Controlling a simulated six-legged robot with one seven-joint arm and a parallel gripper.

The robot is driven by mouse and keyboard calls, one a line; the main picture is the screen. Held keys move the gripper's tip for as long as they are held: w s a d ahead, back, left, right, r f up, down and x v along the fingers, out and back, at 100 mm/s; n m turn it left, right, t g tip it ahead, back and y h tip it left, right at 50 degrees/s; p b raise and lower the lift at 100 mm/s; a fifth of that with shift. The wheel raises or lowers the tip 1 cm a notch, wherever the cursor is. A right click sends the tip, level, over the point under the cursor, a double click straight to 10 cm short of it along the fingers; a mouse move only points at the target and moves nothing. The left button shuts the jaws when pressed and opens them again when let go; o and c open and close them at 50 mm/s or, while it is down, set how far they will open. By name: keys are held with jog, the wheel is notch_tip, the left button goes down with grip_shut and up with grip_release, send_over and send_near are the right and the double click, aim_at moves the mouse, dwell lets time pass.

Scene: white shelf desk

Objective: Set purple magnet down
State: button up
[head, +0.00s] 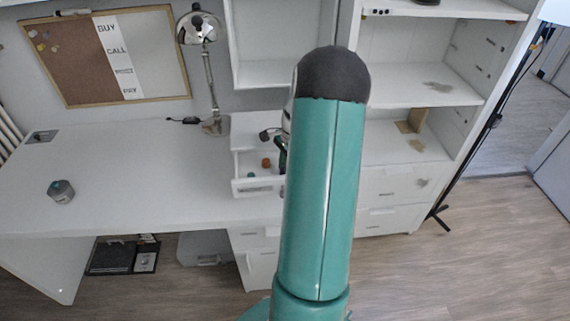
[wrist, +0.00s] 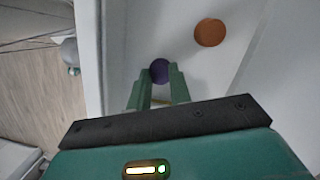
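The purple magnet (wrist: 159,70) is a small dark round piece between the fingertips of my gripper (wrist: 160,77) in the wrist view. The fingers are close against its two sides, and my gripper appears shut on it. It is over the white inside of an open drawer; its exact height above the drawer floor cannot be told. An orange magnet (wrist: 210,32) lies apart, ahead and to the right; it also shows in the head view (head: 266,162). In the head view my arm hides most of my gripper and the purple magnet.
The open drawer (head: 258,188) sits on the white desk (head: 150,165), with a small teal piece (head: 250,174) inside. A lamp (head: 212,80) stands behind it. A grey round object (head: 61,191) is at left. Shelves (head: 420,75) rise at right. The desk's middle is clear.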

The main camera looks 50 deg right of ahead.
jog(key=o, duration=0.4)
jog(key=r, duration=0.4)
jog(key=d+r, duration=0.1)
jog(key=r, duration=0.3)
jog(key=s+d+r, duration=0.1)
jog(key=r, duration=0.3)
jog(key=shift+r, duration=0.1)
jog(key=w+a+r+n+h, duration=0.15)
jog(key=a+r+n, duration=0.25)
jog(key=a, duration=0.4)
jog(key=w+a+r+n+t, duration=0.1)
jog(key=w+a+r+n, duration=0.2)
jog(key=a, duration=0.6)
jog(key=a+r+n+h, duration=0.1)
jog(key=a+r+n, duration=0.35)
jog(key=a, duration=0.35)
jog(key=s+a+n+t, duration=0.1)
jog(key=s+a+n, duration=0.2)
jog(key=a, duration=0.3)
jog(key=s+a+n+t, duration=0.1)
jog(key=s+a+n, duration=0.2)
jog(key=a, duration=0.3)
jog(key=s+a+r+n+t, duration=0.1)
jog(key=s+a+n, duration=0.3)
jog(key=a+n, duration=0.1)
jog(key=shift+a+t+y, duration=0.25)
jog(key=shift+a+t, duration=0.05)
jog(key=shift+a, duration=0.6)
